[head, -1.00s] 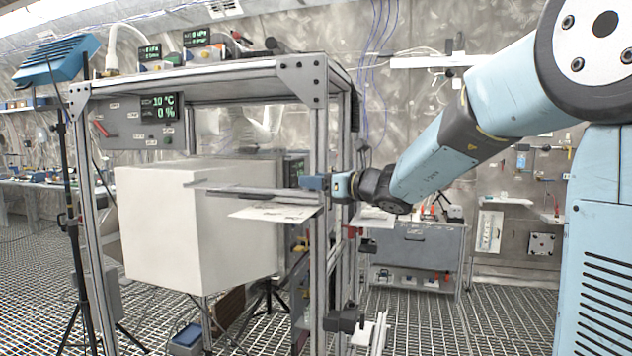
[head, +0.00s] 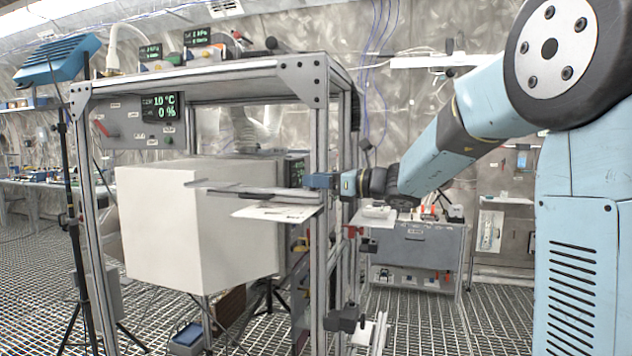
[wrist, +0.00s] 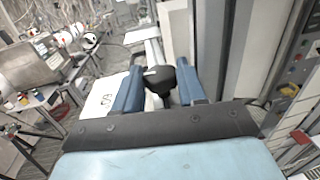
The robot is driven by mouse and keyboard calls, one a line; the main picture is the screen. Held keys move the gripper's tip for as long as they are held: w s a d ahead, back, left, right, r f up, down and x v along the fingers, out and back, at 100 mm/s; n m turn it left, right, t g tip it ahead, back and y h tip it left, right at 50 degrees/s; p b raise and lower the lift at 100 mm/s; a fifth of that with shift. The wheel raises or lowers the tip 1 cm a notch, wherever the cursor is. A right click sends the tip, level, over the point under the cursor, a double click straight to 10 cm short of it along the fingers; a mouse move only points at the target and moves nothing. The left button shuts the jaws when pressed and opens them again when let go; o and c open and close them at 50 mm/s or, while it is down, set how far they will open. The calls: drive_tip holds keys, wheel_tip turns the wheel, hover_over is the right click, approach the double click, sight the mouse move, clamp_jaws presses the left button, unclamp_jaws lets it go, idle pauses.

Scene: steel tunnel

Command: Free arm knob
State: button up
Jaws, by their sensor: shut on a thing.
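A black knob (wrist: 158,78) sits between the two blue fingers of my gripper (wrist: 157,85) in the wrist view, and the fingers are shut on it. In the head view my gripper (head: 318,181) is at the right front post of the frame, and the knob is hidden there. A flat metal arm (head: 245,191) reaches left from this spot, in front of a large white box. The metal arm also shows behind the knob in the wrist view (wrist: 153,50).
The metal frame (head: 320,250) stands close beside my gripper, with the white box (head: 190,225) inside it. A white sheet (head: 278,212) lies just under the metal arm. A grey cabinet (head: 415,250) stands behind. A lamp stand (head: 66,190) is at the left.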

drive_tip(key=shift+w+d+r+n+g+y, duration=0.15)
drive_tip(key=shift+n+g+y, duration=0.2)
drive_tip(key=shift+n+g, duration=0.25)
drive_tip(key=shift+w+n+g+y, duration=0.1)
drive_tip(key=shift+n+g+y, duration=0.3)
drive_tip(key=shift+g, duration=0.4)
drive_tip(key=o, duration=0.7)
drive_tip(key=shift+o, duration=0.4)
drive_tip(key=v, duration=1.3)
drive_tip(key=shift+d, duration=0.35)
